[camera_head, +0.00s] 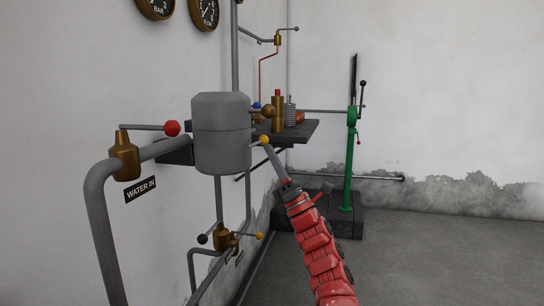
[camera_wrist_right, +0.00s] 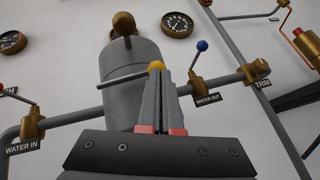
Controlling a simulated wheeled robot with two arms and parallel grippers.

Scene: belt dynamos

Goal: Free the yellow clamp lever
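A yellow-knobbed lever (camera_head: 264,139) sticks out from the side of the grey cylinder (camera_head: 221,125). In the right wrist view its yellow knob (camera_wrist_right: 156,65) and thin grey rod show against the cylinder (camera_wrist_right: 133,62). My right gripper (camera_head: 266,147) reaches up from below with its fingertips at the knob. In the wrist view its two fingers (camera_wrist_right: 161,78) are close together, with the knob just past the tips, mostly over the left finger. Whether they touch it I cannot tell. My left gripper is out of view.
A red-knobbed valve lever (camera_head: 171,128) sits on the pipe at left. A lower valve (camera_head: 222,238) has a second yellow knob (camera_head: 259,236). A dark shelf (camera_head: 300,131) with brass parts is behind. A green stand (camera_head: 350,165) is at right; the floor there is clear.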

